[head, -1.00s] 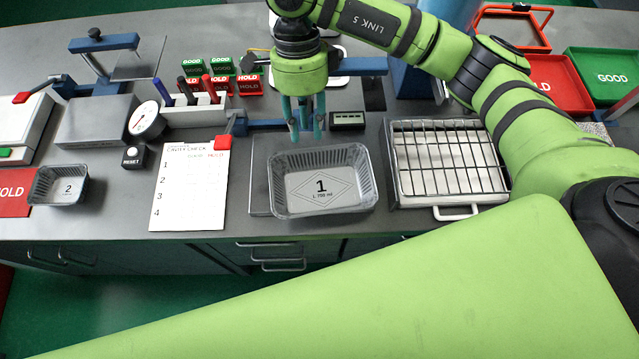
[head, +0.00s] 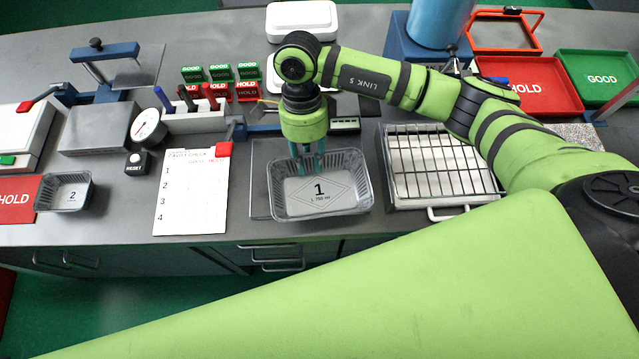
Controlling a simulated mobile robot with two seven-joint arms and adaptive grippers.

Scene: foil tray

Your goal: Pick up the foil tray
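The foil tray (head: 340,203) is a large, shiny rectangular tray with "1" printed on its floor. It sits upright on a thin grey plate (head: 259,180) near the front edge of the bench in the head view. My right gripper (head: 308,170) points down at the tray's far wall, left of its middle. Its two teal fingers are apart, with the tips down at the far rim. I cannot tell whether the wall lies between them or whether they touch it. My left gripper is not in view.
A wire rack (head: 445,165) stands close right of the tray, and a checklist sheet (head: 190,192) lies to its left. A dial gauge (head: 146,124), a pen holder (head: 196,119) and a smaller tray marked 2 (head: 66,192) are further left. Red (head: 530,85) and green (head: 600,78) trays lie back right.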

